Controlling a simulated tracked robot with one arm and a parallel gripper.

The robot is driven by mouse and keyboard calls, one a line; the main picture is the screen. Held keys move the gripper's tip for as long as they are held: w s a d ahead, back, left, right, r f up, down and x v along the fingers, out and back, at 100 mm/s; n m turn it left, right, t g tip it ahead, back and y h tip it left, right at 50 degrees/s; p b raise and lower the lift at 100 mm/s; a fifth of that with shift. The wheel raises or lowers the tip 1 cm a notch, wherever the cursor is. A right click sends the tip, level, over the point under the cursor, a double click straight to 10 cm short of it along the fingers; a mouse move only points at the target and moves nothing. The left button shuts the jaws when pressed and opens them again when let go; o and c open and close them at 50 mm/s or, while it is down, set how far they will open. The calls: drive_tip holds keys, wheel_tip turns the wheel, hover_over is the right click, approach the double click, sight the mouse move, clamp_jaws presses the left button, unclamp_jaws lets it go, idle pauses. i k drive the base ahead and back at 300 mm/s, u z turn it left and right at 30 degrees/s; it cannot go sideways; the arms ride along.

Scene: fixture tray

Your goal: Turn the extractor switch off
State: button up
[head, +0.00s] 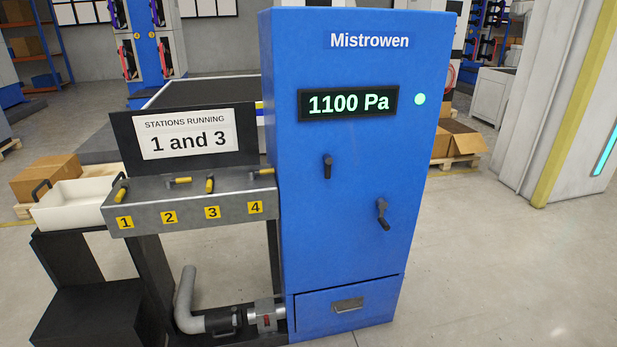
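The blue extractor cabinet (345,260), marked Mistrowen, stands upright at centre. Its display (348,103) reads 1100 Pa, and a round green lamp (420,99) beside it is lit. Two dark handles are on its front. The upper handle (327,166) points about straight up and down. The lower handle (382,214) is tilted, with its lower end to the right. No label shows which one is the extractor switch. My gripper is not in view.
Left of the cabinet, a grey duct bar (190,212) carries yellow levers numbered 1 to 4; 1 and 3 stand lengthwise, 2 and 4 crosswise. A sign (186,134) says stations 1 and 3 are running. A white bin (75,203) stands left. The floor right is clear.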

sight(329, 160)
drive_tip(key=u, duration=0.05)
drive_tip(key=k, duration=0.65)
drive_tip(key=z, duration=0.2)
drive_tip(key=i, duration=0.8)
drive_tip(key=k, duration=0.4)
drive_tip(key=u, duration=0.35)
drive_tip(key=i, duration=1.4)
drive_tip(key=z, duration=0.35)
